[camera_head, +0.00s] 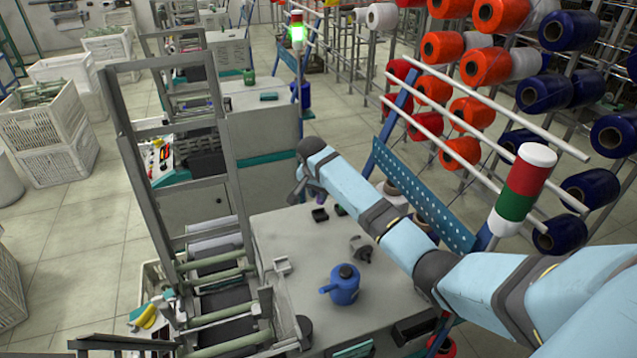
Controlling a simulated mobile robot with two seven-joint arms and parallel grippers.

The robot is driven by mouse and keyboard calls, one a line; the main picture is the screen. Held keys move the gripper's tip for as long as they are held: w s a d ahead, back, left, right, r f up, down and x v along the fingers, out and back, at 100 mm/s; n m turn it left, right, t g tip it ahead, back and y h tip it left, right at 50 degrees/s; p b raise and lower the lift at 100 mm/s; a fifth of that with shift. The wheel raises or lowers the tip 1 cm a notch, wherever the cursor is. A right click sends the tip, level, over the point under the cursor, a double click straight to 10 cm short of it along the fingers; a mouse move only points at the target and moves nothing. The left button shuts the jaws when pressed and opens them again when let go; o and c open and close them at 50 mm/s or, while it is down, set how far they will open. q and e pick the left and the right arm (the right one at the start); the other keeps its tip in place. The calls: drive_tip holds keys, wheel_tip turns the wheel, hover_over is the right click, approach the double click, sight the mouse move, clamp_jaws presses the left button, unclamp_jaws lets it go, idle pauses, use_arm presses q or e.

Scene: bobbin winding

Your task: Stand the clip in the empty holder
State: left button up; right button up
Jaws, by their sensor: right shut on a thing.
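My right gripper (298,188) is at the end of my light-blue right arm, which reaches in from the right. It hangs above the back left part of the grey machine top and is shut on the clip. The clip is too small and too hidden by the gripper to make out its shape or tilt. A small black open box (320,215), which may be the holder, sits on the machine top below and right of the gripper, apart from it. I cannot tell for sure whether it is empty. My left gripper is not in view.
A blue oil can (344,285) and a small grey fitting (361,249) stand on the machine top (300,258). A tall grey frame (222,130) rises on the left. A perforated blue panel (425,195) and a red-white-green signal lamp (525,185) are on the right.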

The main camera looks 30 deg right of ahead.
drive_tip(key=shift+f, duration=0.75)
drive_tip(key=shift+f, duration=0.1)
drive_tip(key=shift+s+a+b+x, duration=0.1)
drive_tip(key=shift+a+b+x, duration=0.1)
drive_tip(key=shift+x, duration=0.65)
drive_tip(key=shift+s+a+b+x, duration=0.1)
drive_tip(key=shift+a+b+x, duration=0.05)
drive_tip(key=shift+x, duration=0.7)
drive_tip(key=shift+f, duration=0.15)
drive_tip(key=o, duration=0.9)
